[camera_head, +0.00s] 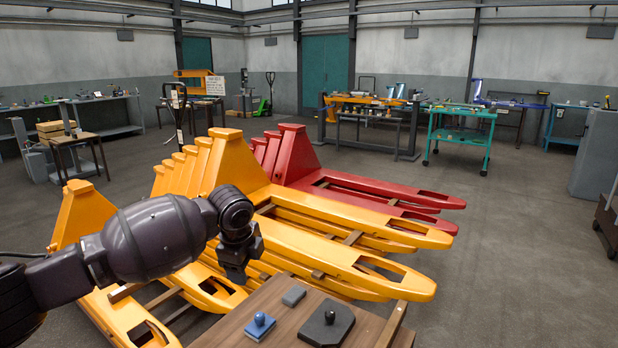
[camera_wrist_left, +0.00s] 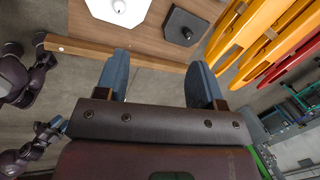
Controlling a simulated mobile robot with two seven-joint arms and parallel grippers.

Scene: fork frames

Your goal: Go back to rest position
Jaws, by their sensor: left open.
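My left gripper (camera_head: 238,262) hangs in the air in the head view, pointing down, beside the left edge of a small wooden table. In the left wrist view its two blue-grey fingers (camera_wrist_left: 158,82) are well apart with nothing between them. Beyond the fingertips is the wooden tabletop (camera_wrist_left: 150,40), with a pale plate with a knob (camera_wrist_left: 120,8) and a dark plate with a knob (camera_wrist_left: 187,28). My right gripper does not show in the head view. Dark arm parts with a bluish tip (camera_wrist_left: 57,124) show at the left of the wrist view, too small to read.
On the table (camera_head: 270,318) lie a blue knobbed block (camera_head: 259,328), a dark knobbed plate (camera_head: 328,326) and a small grey block (camera_head: 293,296). Yellow pallet jacks (camera_head: 340,250) and red ones (camera_head: 370,187) stand close behind. Open floor (camera_head: 520,260) lies to the right.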

